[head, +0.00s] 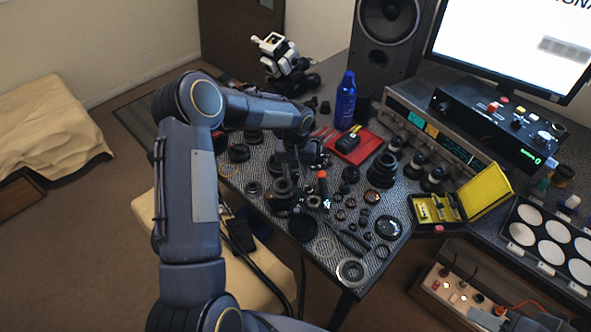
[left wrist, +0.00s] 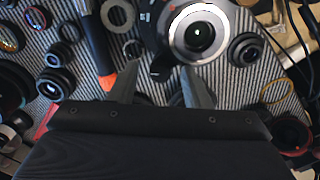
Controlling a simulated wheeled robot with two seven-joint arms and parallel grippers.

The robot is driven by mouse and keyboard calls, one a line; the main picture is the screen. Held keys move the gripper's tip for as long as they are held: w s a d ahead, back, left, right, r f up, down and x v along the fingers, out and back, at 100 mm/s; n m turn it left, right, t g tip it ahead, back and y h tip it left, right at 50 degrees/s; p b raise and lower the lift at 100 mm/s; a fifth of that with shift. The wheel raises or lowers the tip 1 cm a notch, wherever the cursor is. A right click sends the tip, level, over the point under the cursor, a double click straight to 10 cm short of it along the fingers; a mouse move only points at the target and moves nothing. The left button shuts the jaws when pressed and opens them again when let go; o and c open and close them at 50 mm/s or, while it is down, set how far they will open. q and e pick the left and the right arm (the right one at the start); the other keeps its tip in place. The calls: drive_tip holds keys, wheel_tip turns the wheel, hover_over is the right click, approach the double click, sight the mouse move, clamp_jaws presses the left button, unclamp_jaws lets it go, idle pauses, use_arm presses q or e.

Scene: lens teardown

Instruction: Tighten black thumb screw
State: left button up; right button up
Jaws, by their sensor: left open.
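My left gripper (head: 290,165) reaches down over the middle of the table in the head view. In the left wrist view its two grey fingers (left wrist: 163,76) are spread apart with nothing clamped between them. A white and black ringed lens part (left wrist: 198,32) lies just beyond the fingertips. A small black knob (left wrist: 160,70), which looks like the thumb screw, sticks out from its side toward the gap between the fingers. I cannot tell whether a finger touches it. In the head view the lens part (head: 283,196) shows below the gripper, partly hidden.
An orange-tipped black tool (left wrist: 97,50) lies left of the gripper in the left wrist view. Several loose lens rings crowd the table. A red tray (head: 372,146), a blue bottle (head: 345,100) and a yellow case (head: 487,193) stand around the work area.

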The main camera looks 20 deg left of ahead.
use_arm(q)
drive_tip(key=shift+c, duration=0.3)
clamp_jaws()
drive_tip(key=shift+m, duration=0.4)
drive_tip(key=m+b, duration=0.1)
drive_tip(key=m, duration=0.1)
drive_tip(key=shift+m+b, duration=0.3)
drive_tip(key=shift+b, duration=0.1)
drive_tip(key=shift+m+b, duration=0.5)
drive_tip(key=shift+m, duration=1.5)
drive_tip(key=shift+o, duration=0.3)
unclamp_jaws()
